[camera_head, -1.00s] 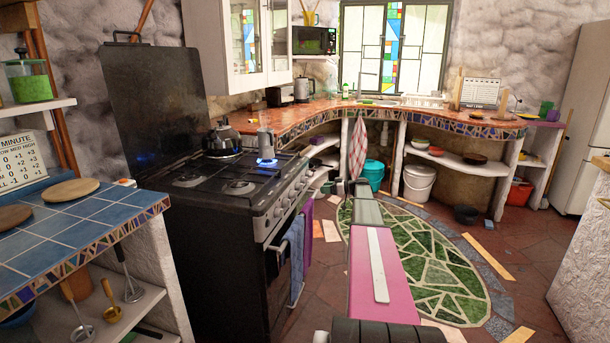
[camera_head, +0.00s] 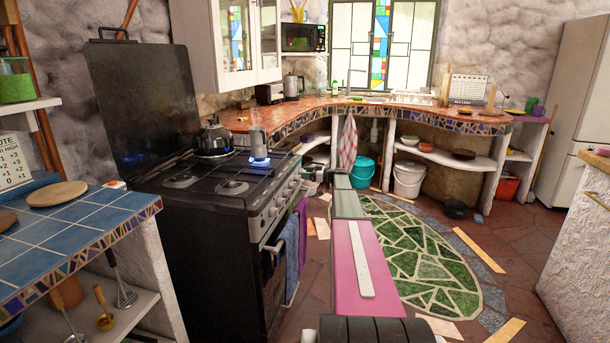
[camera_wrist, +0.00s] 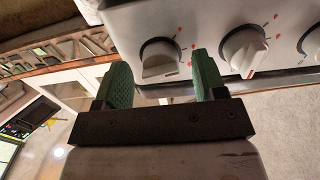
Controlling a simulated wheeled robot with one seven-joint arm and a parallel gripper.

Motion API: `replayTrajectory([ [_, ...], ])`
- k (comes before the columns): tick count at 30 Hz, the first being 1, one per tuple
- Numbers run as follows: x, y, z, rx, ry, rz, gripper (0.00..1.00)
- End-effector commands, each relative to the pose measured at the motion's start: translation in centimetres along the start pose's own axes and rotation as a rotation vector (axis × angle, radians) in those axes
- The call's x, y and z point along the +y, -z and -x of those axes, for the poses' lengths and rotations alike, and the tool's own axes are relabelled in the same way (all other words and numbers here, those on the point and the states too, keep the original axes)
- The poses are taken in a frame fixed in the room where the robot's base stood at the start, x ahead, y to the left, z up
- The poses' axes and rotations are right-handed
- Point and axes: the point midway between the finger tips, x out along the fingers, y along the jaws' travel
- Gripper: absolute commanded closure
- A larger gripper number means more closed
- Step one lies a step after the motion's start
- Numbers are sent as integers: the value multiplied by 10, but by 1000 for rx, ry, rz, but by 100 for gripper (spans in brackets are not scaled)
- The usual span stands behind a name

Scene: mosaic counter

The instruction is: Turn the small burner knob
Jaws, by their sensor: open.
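The black stove (camera_head: 225,195) stands left of centre, with a row of knobs (camera_head: 284,195) along its front panel. A blue flame (camera_head: 259,161) burns under a small grey pot at its back right. In the wrist view, one white knob (camera_wrist: 160,62) lies just beyond my open fingers, in line with the gap between them. Another white knob (camera_wrist: 244,50) lies right of the right finger, and a third (camera_wrist: 313,42) is cut by the right edge. My gripper (camera_wrist: 165,80) has green pads and holds nothing. Which knob serves the small burner is not clear.
A kettle (camera_head: 213,139) stands on the back left of the stove. Towels (camera_head: 291,248) hang on its front. A blue-tiled counter (camera_head: 60,230) is at the left. Open floor with a green mosaic (camera_head: 425,262) lies to the right.

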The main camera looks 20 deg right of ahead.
Motion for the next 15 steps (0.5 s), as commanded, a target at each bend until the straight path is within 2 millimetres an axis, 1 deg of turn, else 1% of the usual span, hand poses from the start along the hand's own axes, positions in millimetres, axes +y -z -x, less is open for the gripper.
replayTrajectory([
  [4, 0, 0, -6, 0, 0, 0, 36],
  [12, 0, 0, -7, 0, 0, 0, 36],
  [14, 0, 0, -7, 0, 0, 0, 55],
  [15, 0, 0, -7, 0, 0, 0, 68],
])
